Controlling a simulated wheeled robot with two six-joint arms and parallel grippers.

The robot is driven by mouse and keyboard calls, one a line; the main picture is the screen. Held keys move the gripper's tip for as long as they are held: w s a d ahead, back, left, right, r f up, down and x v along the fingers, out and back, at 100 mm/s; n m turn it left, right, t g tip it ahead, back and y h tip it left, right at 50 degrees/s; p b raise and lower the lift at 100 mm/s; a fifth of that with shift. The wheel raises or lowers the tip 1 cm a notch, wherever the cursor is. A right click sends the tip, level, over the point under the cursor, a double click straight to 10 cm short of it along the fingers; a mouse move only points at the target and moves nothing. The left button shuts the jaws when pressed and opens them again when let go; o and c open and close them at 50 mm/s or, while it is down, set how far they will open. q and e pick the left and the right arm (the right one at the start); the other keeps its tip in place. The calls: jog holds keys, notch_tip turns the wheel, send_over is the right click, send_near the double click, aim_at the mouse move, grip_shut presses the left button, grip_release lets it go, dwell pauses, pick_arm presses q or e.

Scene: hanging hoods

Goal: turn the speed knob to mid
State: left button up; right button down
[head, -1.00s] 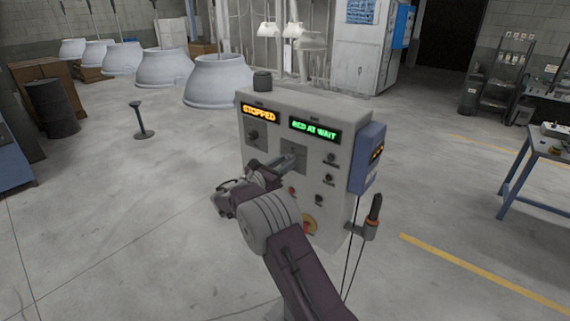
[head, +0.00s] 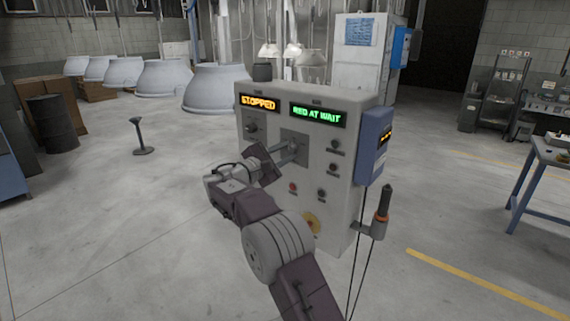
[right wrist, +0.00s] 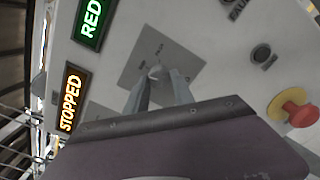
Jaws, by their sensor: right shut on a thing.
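The grey control panel (head: 270,170) stands in the middle of the head view, with a lit STOPPED display (head: 258,103) and a lit green display (head: 318,115). A knob (right wrist: 156,71) sits on a square grey plate (right wrist: 135,72) with small labels I cannot read; the plate also shows in the head view (head: 301,137). My right gripper (right wrist: 163,76) is at this plate, its two fingers shut on the knob. My left gripper is in neither view now.
Another knob (head: 251,128) is on a plate under the STOPPED display. A red and yellow stop button (right wrist: 297,108) is lower on the panel. White hoods (head: 215,88) hang behind.

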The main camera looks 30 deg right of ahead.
jog(key=shift+r+m+b, duration=0.1)
jog(key=shift+m+b, duration=0.9)
jog(key=shift+m, duration=0.3)
jog(key=shift+r, duration=0.1)
jog(key=c, duration=1.2)
grip_release()
jog(key=shift+o, duration=0.6)
jog(key=shift+d, duration=0.15)
jog(key=shift+f, duration=0.2)
jog(key=b+v, duration=0.1)
jog(key=v, duration=0.8)
jog(key=shift+b, duration=0.3)
